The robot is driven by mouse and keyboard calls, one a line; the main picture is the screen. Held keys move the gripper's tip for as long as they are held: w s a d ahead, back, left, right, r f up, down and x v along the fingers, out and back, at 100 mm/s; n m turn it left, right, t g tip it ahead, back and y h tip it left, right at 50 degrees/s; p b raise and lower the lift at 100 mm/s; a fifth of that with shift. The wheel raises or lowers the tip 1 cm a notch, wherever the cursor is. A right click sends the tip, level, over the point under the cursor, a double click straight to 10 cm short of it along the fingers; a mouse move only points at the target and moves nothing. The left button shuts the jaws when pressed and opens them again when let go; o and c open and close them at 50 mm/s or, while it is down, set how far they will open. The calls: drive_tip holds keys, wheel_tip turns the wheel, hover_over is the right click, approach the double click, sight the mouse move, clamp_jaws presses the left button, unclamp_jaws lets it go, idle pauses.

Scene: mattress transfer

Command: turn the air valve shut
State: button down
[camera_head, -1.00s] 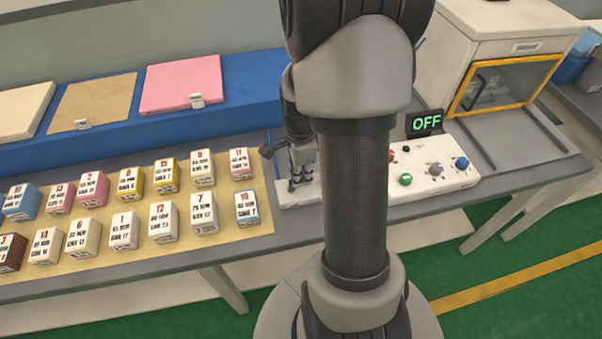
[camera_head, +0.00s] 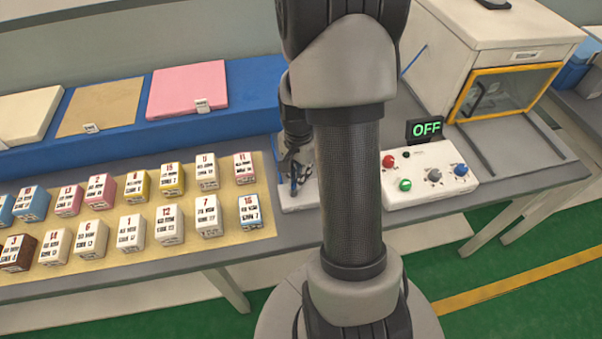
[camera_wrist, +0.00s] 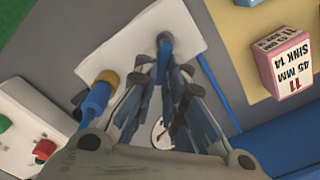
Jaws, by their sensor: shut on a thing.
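In the wrist view, the air valve (camera_wrist: 164,56), a blue part on a white base plate (camera_wrist: 136,42), stands between my fingertips. My gripper (camera_wrist: 163,76) is shut on it, and the fingers hide much of its shape. A brass fitting with a blue tube (camera_wrist: 98,98) lies to the left of the fingers. A round white gauge (camera_wrist: 160,135) shows partly between the fingers. In the head view, my gripper (camera_head: 293,172) is low over the base plate (camera_head: 298,200), partly hidden behind my arm.
A white control box (camera_head: 430,190) with red, green, grey and blue knobs stands right of the plate, below an OFF display (camera_head: 425,130). Numbered blocks cover a tan mat (camera_head: 190,240) on the left. A machine with a yellow-framed door (camera_head: 505,88) is at the right.

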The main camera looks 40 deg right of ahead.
drive_tip(key=n, duration=0.2)
drive_tip(key=w+n+p, duration=0.1)
drive_tip(key=n, duration=0.1)
drive_tip(key=shift+a+n, duration=0.2)
drive_tip(key=shift+n, duration=0.1)
drive_tip(key=shift+w+a+n+p, duration=0.2)
drive_tip(key=shift+n+p, duration=0.05)
drive_tip(key=shift+n, duration=1)
drive_tip(key=shift+w+a+n+p, duration=0.2)
drive_tip(key=shift+n, duration=1.05)
drive_tip(key=c, duration=1.7)
unclamp_jaws()
drive_tip(key=shift+o, duration=0.2)
drive_tip(key=shift+r, duration=0.15)
wheel_tip(320, 180, up, 12)
